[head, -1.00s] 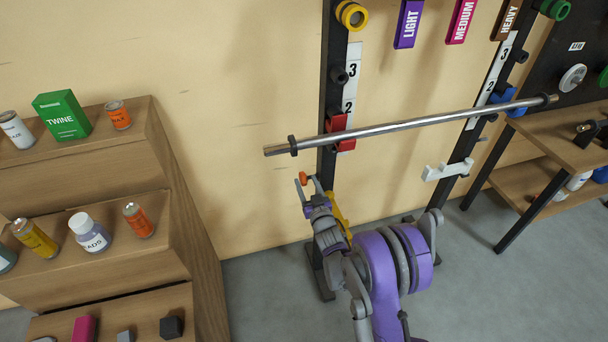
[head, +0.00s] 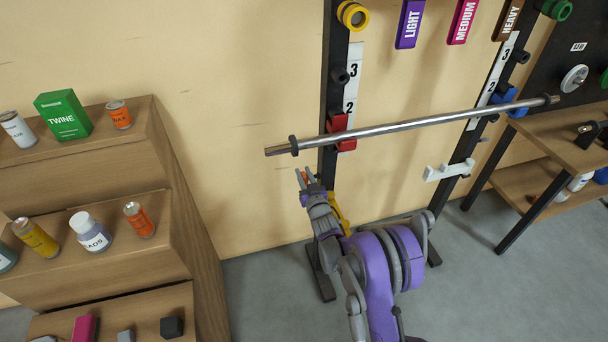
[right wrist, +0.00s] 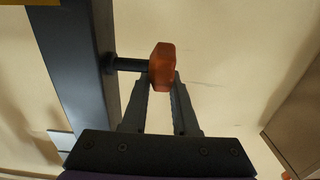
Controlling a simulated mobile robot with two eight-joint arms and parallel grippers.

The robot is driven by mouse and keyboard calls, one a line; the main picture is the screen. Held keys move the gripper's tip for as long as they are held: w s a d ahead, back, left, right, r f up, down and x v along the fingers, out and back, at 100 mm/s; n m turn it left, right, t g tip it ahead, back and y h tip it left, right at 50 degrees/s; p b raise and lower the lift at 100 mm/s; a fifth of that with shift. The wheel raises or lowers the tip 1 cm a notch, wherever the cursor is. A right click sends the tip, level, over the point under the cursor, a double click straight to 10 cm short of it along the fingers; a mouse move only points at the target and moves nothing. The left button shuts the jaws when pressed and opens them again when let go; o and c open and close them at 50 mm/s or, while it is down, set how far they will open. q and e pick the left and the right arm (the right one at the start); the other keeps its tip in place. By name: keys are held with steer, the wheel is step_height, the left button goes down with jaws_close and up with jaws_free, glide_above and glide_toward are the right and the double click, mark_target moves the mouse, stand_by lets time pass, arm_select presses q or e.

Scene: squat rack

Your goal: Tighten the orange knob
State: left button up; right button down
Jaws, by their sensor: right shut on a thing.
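The orange knob (right wrist: 162,67) sits on a dark shaft that comes out of the side of the dark rack post (right wrist: 75,65) in the right wrist view. In the head view a small bit of the knob (head: 305,177) shows by the left post, under the red hook (head: 341,131). My right gripper (right wrist: 162,82) is shut on the knob, with one finger on each side of its lower part. It also shows in the head view (head: 305,174). My left gripper is not in view.
A silver barbell (head: 415,126) rests across the rack just above my right gripper. A yellow part (head: 339,212) is behind my right wrist. Wooden shelves (head: 185,230) with cans and boxes stand to the left. Bare wall lies between shelves and rack.

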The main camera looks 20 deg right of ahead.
stand_by(0.3)
steer(key=shift+s+f+t+b, duration=0.1)
steer(key=shift+f+t+b, duration=0.15)
steer(key=shift+t+b, duration=0.55)
steer(key=t+b, duration=0.2)
steer(key=b, duration=0.1)
steer(key=s+t+b, duration=0.1)
steer(key=t+b, duration=0.2)
steer(key=shift+f+b, duration=0.2)
steer(key=shift+b, duration=0.1)
steer(key=shift+s+r+t+b, duration=0.1)
steer(key=shift+s+t+b, duration=0.1)
steer(key=shift+t+b, duration=1.25)
steer(key=c, duration=0.7)
jaws_free()
